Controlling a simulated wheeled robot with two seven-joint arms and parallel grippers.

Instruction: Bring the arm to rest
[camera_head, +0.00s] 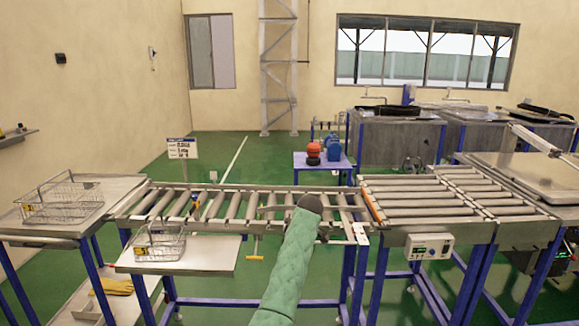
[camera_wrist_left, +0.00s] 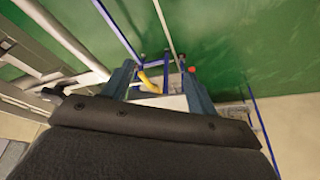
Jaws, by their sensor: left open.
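My arm in a green padded sleeve (camera_head: 288,268) rises from the bottom middle of the head view and ends in a dark rounded tip in front of the roller conveyor (camera_head: 235,207). I cannot make out gripper fingers there. In the left wrist view, my left gripper (camera_wrist_left: 158,72) has its two dark blue fingers apart, with nothing held between them. Beyond the fingers show a green floor, blue frame bars and a pale surface, blurred in part. My right gripper is not in view.
A wire basket (camera_head: 62,203) stands on the left table, and another basket (camera_head: 160,243) sits on a lower shelf (camera_head: 210,254). A control box (camera_head: 429,246) hangs under the right rollers (camera_head: 420,197). A small blue table (camera_head: 322,162) with red and blue items stands behind. Green floor lies between.

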